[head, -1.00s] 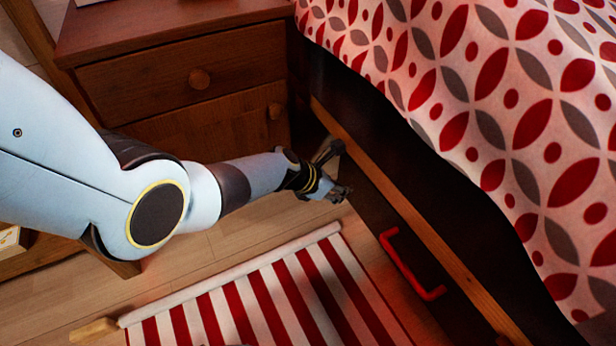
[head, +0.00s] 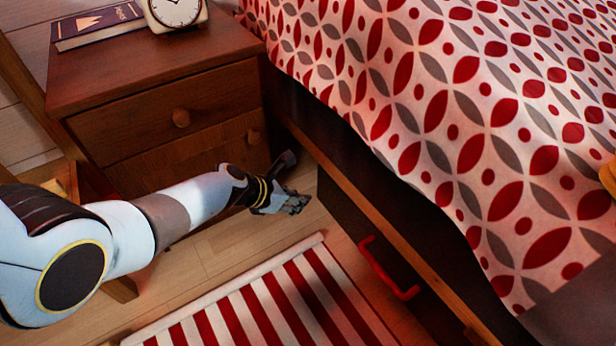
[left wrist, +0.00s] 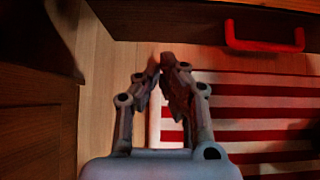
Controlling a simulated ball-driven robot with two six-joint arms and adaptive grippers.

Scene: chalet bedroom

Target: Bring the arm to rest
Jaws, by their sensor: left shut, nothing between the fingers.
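My left arm (head: 175,210) comes in from the left in the head view. Its gripper (head: 300,204) hangs low between the nightstand and the bed, above the floor near the end of the striped rug. In the left wrist view the fingers (left wrist: 161,62) meet at their tips, shut with nothing between them. The gripper stands apart from the red drawer handle (head: 387,270), which also shows in the left wrist view (left wrist: 264,46). My right gripper does not show.
A wooden nightstand (head: 170,140) with a book (head: 97,25) and a clock (head: 176,10) stands behind the arm. The bed with its patterned cover (head: 440,110) fills the right. A red and white striped rug (head: 255,310) lies on the wooden floor.

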